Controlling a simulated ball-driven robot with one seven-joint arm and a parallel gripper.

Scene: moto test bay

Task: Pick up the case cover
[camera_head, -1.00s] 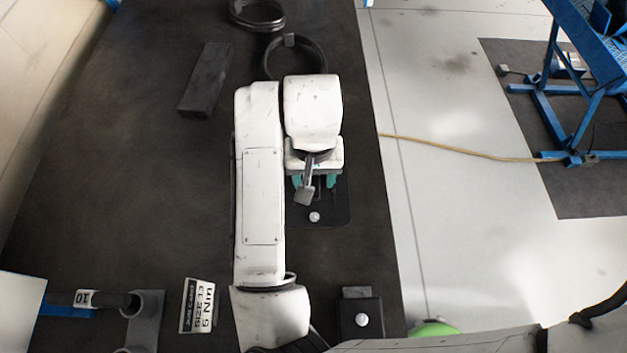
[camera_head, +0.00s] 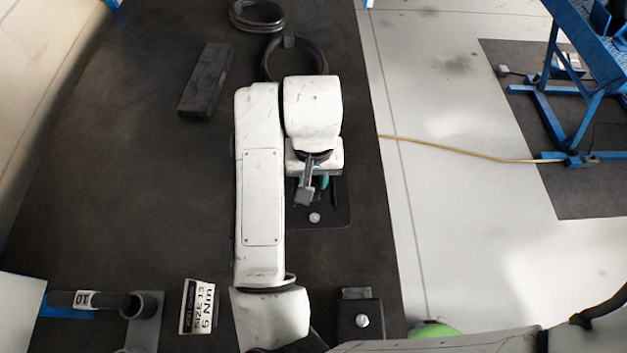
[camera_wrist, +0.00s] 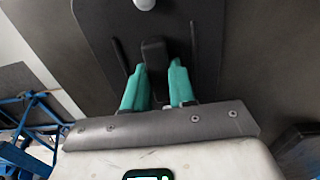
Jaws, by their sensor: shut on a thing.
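The case cover appears to be the dark flat plate (camera_head: 338,213) with a pale round knob near its front edge, lying on the dark bench top. In the wrist view the plate (camera_wrist: 98,22) shows a raised dark grip block (camera_wrist: 154,52) flanked by two thin slots. My gripper (camera_wrist: 157,70) has its two teal fingers shut on this block, one on each side. In the head view my gripper (camera_head: 317,184) is mostly hidden under my wrist, above the plate. I cannot tell whether the plate is clear of the bench.
A dark bar (camera_head: 206,80) and black coiled rings (camera_head: 257,14) lie toward the back.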

